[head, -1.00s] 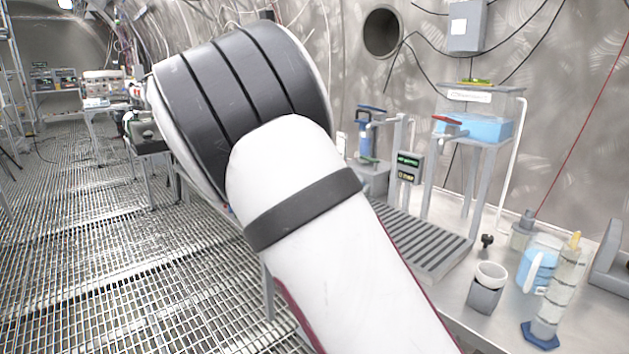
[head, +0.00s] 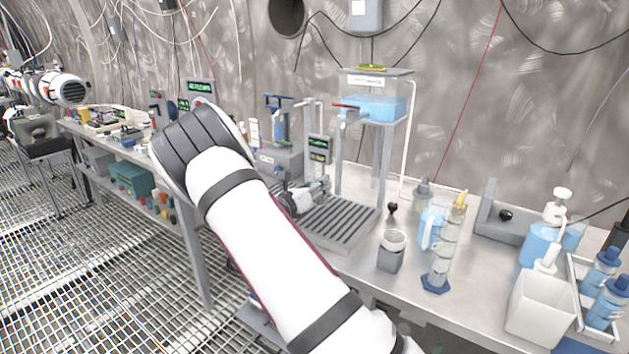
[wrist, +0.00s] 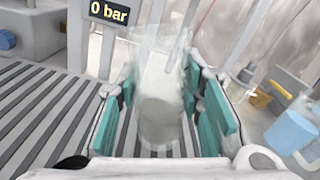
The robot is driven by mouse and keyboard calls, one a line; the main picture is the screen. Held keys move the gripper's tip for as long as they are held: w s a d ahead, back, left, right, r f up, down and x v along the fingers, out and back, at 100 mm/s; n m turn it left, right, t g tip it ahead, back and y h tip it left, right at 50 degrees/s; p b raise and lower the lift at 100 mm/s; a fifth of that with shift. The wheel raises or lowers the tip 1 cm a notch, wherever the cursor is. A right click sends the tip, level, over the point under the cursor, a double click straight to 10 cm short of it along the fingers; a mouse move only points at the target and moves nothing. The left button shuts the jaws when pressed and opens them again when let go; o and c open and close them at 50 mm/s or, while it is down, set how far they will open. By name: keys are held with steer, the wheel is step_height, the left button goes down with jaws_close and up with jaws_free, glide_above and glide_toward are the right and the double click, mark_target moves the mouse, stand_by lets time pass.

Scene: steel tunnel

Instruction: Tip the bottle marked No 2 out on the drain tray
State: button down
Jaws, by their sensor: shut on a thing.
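My gripper (wrist: 168,112) has its teal pads shut on a clear, pale bottle (wrist: 160,95). The wrist view is blurred there, so I cannot read any mark on the bottle or tell its exact tilt. The bottle is over the grey slatted drain tray (wrist: 45,115). In the head view the drain tray (head: 345,226) lies on the bench, and my gripper (head: 303,200) is above its left part, partly hidden by my arm. Bottles with blue caps (head: 606,285) stand in a white rack at the far right.
A stand with a blue tank (head: 378,108) rises behind the tray. A small display (head: 319,148) is by the tray. A grey cup holder (head: 391,250), a measuring cylinder (head: 443,245), a blue jug (head: 430,226) and a white bin (head: 540,308) stand to the right.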

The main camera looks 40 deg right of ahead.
steer(key=shift+s+d+f+n, duration=0.1)
steer(key=shift+s+f+n, duration=0.2)
steer(key=shift+n, duration=0.4)
steer(key=shift+w, duration=0.1)
steer(key=shift+s+n+p, duration=0.25)
steer(key=shift+n+p, duration=0.45)
steer(key=shift+n, duration=0.4)
steer(key=shift+f, duration=0.1)
steer(key=shift+s+f+n+p, duration=0.2)
steer(key=shift+n+p, duration=0.25)
steer(key=shift+n, duration=0.65)
steer(key=shift+f, duration=0.1)
